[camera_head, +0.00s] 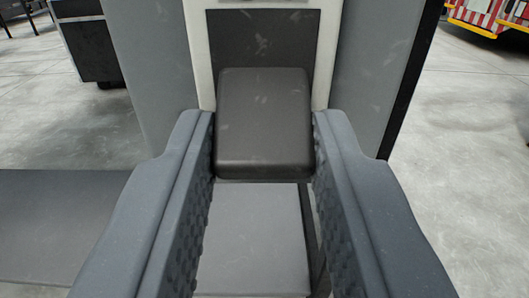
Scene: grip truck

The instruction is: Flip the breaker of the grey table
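The breaker's dark block-shaped handle (264,125) stands out from a dark recessed panel (263,38) with a pale frame (201,60). My gripper (263,118) faces it, with its two grey fingers wide apart. The left finger (165,200) is just beside the handle's left side, and the right finger (360,200) is just beside its right side. Only thin gaps show at the sides, and firm contact is not visible. A flat grey surface (252,240) shows below the handle between the fingers. I cannot tell whether it belongs to the grey table.
A grey cabinet-like body (160,70) surrounds the panel. A flat grey slab (55,225) lies at the lower left. A dark wheeled unit (88,45) is at the upper left, and a red and yellow object (487,14) at the upper right. Concrete floor on the right is clear.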

